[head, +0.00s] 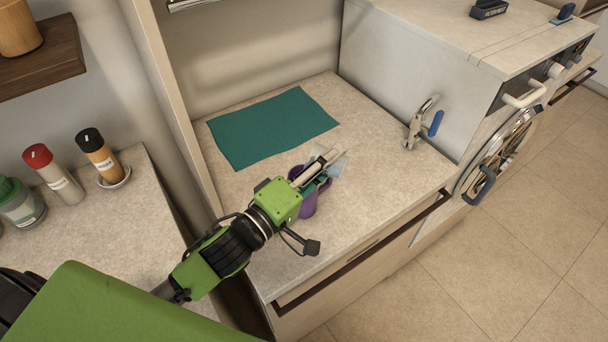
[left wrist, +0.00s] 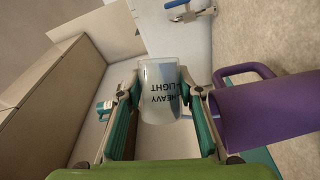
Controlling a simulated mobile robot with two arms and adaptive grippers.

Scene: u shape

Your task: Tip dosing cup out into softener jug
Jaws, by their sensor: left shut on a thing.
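My left gripper (head: 326,162) is shut on the dosing cup (head: 338,166), a small translucent cup. The left wrist view shows the cup (left wrist: 160,92) between both fingers, with the words HEAVY and LIGHT upside down on its side. No contents can be made out in it. The softener jug (head: 309,203) is purple and stands on the counter, partly hidden behind my gripper. In the left wrist view the jug (left wrist: 268,115) lies to the right of the cup, with its handle towards the top. The cup looks apart from the jug there. My right gripper is not in view.
A teal mat (head: 270,126) lies at the back of the counter (head: 390,190). A clamp-like tool with a blue handle (head: 424,122) is by the washing machine (head: 430,60) at right. Bottles (head: 100,157) stand on the left counter. The counter's front right is clear.

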